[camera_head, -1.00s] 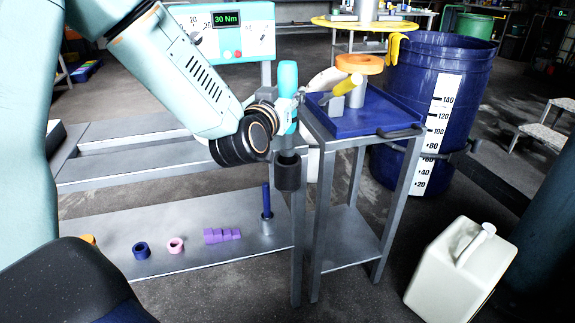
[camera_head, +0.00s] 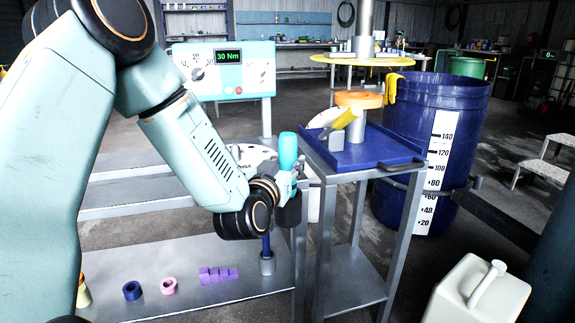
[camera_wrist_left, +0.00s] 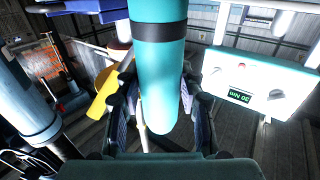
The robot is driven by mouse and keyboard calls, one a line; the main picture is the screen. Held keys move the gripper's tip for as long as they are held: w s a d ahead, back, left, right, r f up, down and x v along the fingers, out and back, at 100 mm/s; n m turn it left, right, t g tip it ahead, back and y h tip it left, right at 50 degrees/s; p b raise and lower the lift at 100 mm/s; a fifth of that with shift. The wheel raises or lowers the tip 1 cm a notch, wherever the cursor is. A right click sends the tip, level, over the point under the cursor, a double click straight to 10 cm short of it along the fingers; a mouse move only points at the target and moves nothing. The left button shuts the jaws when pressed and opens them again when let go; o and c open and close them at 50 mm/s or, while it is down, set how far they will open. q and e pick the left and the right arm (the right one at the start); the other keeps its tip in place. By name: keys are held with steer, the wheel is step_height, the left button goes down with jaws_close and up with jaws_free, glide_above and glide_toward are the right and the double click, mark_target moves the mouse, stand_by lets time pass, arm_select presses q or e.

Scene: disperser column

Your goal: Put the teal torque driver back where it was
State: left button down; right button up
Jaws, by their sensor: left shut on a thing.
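The teal torque driver (camera_head: 288,152) stands upright in my left gripper (camera_head: 284,184), which is shut on it. In the left wrist view the driver (camera_wrist_left: 158,70) shows large, with a dark band, between the gripper's dark fingers (camera_wrist_left: 155,115). A dark cylindrical holder (camera_head: 289,212) is at the side of the metal stand, right below the driver. The driver's lower end is hidden by the gripper, so I cannot tell whether it is inside the holder. My right gripper is not in view.
A blue tray (camera_head: 365,152) with a yellow-handled tool (camera_head: 347,117) and an orange ring (camera_head: 358,98) sits just right. A panel reading 30 Nm (camera_head: 222,70) stands behind. A blue barrel (camera_head: 425,110) and white canister (camera_head: 478,293) are at right. Rings and purple blocks (camera_head: 218,275) lie on the low shelf.

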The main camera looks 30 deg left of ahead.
arm_select(q)
steer(key=shift+f, duration=0.1)
steer(key=c, duration=0.8)
jaws_free()
steer(key=shift+c, duration=0.2)
